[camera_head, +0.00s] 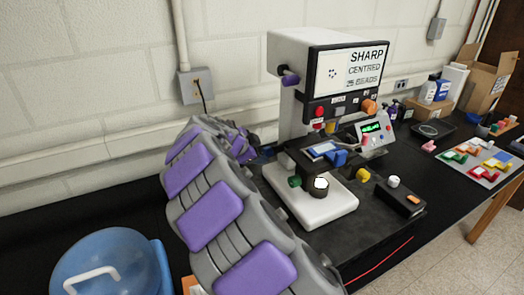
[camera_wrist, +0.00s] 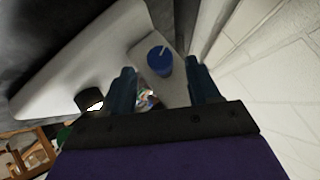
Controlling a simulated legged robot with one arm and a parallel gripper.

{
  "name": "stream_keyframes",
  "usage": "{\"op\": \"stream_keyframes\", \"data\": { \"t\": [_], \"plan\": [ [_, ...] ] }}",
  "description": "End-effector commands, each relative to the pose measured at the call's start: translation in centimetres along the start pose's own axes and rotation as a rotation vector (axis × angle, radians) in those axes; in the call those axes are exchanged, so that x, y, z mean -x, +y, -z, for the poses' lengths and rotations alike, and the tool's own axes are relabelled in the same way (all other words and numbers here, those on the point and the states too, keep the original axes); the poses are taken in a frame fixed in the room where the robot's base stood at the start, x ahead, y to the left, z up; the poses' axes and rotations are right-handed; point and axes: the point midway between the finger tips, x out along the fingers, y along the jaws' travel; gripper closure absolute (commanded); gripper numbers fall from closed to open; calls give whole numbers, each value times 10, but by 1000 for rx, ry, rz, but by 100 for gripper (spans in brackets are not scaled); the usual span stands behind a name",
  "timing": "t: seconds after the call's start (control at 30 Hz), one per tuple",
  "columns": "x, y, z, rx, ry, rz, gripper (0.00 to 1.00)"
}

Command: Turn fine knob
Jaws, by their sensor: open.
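In the wrist view a round blue knob (camera_wrist: 159,61) with a white pointer mark sits on a pale surface. My gripper (camera_wrist: 160,72) is open, with one dark blue finger on each side of the knob and visible gaps to it. In the head view my gripper (camera_head: 255,148) is at the left side of a white and black machine (camera_head: 345,72), its fingers mostly hidden. The machine has a purple side knob (camera_head: 290,81), an orange knob (camera_head: 369,107), a green knob (camera_head: 295,182) and a blue knob (camera_head: 341,158). I cannot tell which is the fine knob.
The machine's white base (camera_head: 322,211) stands on a black bench. A small box with a green display (camera_head: 373,128) is at its right. The wall (camera_head: 90,80) is close behind. Coloured blocks (camera_head: 478,160) lie at right.

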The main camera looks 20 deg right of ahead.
Motion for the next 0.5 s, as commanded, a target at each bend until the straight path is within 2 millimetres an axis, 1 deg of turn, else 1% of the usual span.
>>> {"op": "stream_keyframes", "data": {
  "t": [0.03,0.1,0.4,0.5],
  "plan": [
    [15,-3,2,0,1,6,39],
    [32,-3,2,-1,1,7,39],
    [97,-3,1,0,0,7,39],
    [113,-2,0,0,1,3,39]
  ]
}}
